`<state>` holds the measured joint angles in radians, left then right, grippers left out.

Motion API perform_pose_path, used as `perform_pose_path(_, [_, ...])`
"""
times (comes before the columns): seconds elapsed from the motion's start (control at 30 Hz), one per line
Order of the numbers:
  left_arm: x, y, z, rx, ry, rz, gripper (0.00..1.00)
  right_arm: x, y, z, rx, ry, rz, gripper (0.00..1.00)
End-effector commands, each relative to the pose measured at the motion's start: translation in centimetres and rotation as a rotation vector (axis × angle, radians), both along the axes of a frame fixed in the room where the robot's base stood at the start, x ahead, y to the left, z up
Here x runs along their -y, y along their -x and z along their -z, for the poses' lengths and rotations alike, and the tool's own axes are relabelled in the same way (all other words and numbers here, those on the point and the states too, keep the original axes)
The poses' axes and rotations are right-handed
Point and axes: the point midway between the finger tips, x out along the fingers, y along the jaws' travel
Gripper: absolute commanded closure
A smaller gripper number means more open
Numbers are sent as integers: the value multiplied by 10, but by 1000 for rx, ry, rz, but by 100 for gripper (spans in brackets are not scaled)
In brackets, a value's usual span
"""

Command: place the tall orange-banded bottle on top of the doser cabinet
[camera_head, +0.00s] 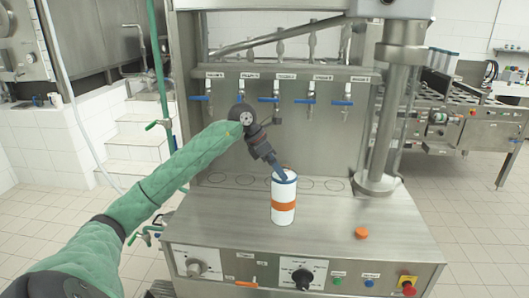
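The tall white bottle (283,213) with an orange band and a blue rim stands upright, apparently on the steel top of the doser cabinet (215,222). My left gripper (279,172) comes down at a slant onto the bottle's upper end. A blue finger overlaps the rim. I cannot tell whether the fingers are closed on the bottle or just touch it, and the far finger is hidden. My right gripper is not in view.
An orange cap (361,233) lies right of the bottle. A row of taps with blue handles (311,101) hangs behind it. A thick steel column (388,125) stands at the right. The front panel has knobs (302,279) and a red button (407,283). The cabinet top's front left is clear.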

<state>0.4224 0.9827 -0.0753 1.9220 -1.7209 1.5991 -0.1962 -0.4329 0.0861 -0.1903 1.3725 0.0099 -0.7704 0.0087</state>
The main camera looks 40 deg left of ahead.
Motion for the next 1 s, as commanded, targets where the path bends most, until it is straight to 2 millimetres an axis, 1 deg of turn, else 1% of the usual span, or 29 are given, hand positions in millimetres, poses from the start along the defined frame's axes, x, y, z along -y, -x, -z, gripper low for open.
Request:
perform_pose_path(0.1, [-10, 7, -15, 2, -3, -2, 0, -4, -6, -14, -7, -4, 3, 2])
perform_pose_path(0.3, [-24, 18, -44, 2, -2, -1, 0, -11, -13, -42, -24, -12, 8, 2])
perform_pose_path(0.5, [-34, 26, -66, 0, -2, -1, 0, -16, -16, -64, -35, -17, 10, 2])
perform_pose_path(0.7, [-38, 29, -75, 0, 1, 1, 0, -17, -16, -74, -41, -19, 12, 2])
perform_pose_path(1.0, [-38, 29, -76, -1, 0, 1, 0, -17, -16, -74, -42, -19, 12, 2])
